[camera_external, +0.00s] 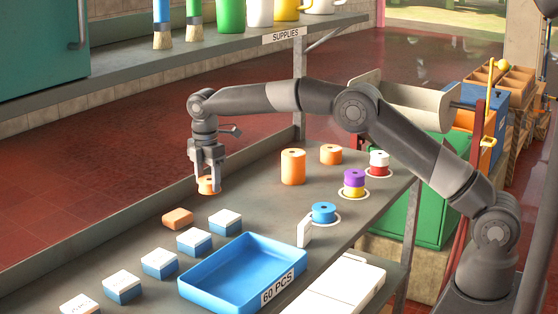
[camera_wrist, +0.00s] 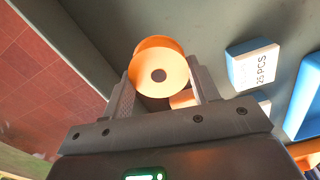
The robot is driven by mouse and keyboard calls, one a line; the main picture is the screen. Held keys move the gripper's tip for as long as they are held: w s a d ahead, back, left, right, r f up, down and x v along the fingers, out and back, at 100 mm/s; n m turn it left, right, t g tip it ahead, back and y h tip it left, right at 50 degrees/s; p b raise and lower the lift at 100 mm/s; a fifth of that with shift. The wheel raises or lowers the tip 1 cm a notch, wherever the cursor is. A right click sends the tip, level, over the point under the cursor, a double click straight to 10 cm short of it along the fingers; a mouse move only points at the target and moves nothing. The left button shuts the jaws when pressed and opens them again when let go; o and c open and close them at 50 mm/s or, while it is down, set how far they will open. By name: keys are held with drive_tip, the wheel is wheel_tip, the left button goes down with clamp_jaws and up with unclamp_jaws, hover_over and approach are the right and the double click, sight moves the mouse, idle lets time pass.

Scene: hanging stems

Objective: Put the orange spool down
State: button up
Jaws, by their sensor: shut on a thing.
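My gripper (camera_external: 207,174) points down near the far left edge of the grey bench, shut on an orange spool (camera_external: 207,187). In the wrist view the spool (camera_wrist: 160,68) is between the two fingers (camera_wrist: 163,88), its round face with a dark centre hole showing. The spool is low, close to the bench top (camera_external: 250,187); I cannot tell whether it touches. Another short orange spool (camera_external: 331,154) and a taller orange cylinder (camera_external: 293,167) stand to the right.
An orange block (camera_external: 178,218) and several white-and-blue boxes (camera_external: 194,241) lie nearer. A blue tray (camera_external: 205,293), a blue spool (camera_external: 323,212), a purple-and-yellow stack (camera_external: 354,183) and a white-and-red stack (camera_external: 379,163) are further right. Bare bench lies between gripper and cylinder.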

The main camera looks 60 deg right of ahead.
sight(206, 207)
drive_tip(key=shift+w+a+f, duration=0.15)
drive_tip(key=shift+a+f, duration=0.15)
drive_tip(key=shift+a, duration=0.1)
drive_tip(key=shift+f, duration=1.9)
drive_tip(key=shift+f, duration=0.2)
drive_tip(key=o, duration=1)
wheel_tip(206, 207, up, 12)
drive_tip(key=shift+r, duration=0.2)
drive_tip(key=shift+d, duration=0.15)
